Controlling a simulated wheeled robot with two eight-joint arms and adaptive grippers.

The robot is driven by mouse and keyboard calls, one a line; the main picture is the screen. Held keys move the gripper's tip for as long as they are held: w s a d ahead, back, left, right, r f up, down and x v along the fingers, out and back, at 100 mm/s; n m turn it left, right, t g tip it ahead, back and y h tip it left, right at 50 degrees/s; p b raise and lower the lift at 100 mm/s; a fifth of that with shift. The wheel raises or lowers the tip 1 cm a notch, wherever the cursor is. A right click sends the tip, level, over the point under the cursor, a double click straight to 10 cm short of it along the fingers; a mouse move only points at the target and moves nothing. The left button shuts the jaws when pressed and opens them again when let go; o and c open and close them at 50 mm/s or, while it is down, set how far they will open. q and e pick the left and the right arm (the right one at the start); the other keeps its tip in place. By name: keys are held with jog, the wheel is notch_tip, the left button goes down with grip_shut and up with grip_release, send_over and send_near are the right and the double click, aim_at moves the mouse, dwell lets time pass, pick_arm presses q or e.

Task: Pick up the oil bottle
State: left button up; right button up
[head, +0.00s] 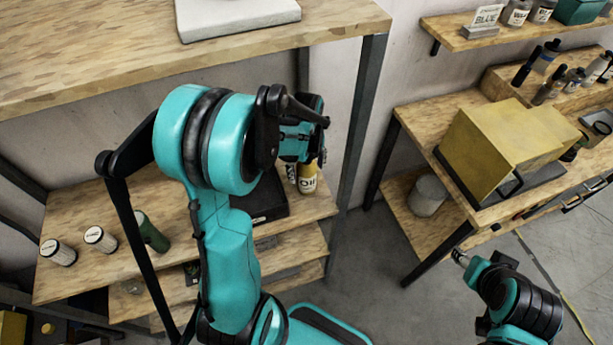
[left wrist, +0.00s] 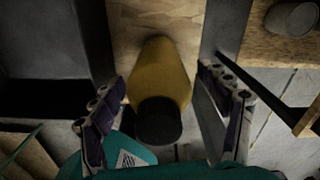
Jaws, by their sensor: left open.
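The oil bottle (head: 307,180) stands on the right end of the wooden shelf in the head view. It has a yellow body and a label reading "OIL", and its upper part is hidden by my left gripper (head: 312,155). In the left wrist view the yellow oil bottle (left wrist: 160,75) with its dark cap lies between the two spread fingers of my left gripper (left wrist: 165,115). The gripper is open, with a gap visible on both sides of the bottle.
A black tray (head: 262,200) sits just left of the bottle. A green bottle (head: 152,232) and two white-topped cans (head: 100,238) stand farther left. A dark shelf post (head: 355,125) rises right of the bottle. The wooden upper shelf (head: 120,60) overhangs behind my left arm.

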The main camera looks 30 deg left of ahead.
pick_arm(q)
jog(key=shift+f, duration=0.65)
jog(key=shift+r, duration=0.1)
jog(key=c, duration=1.6)
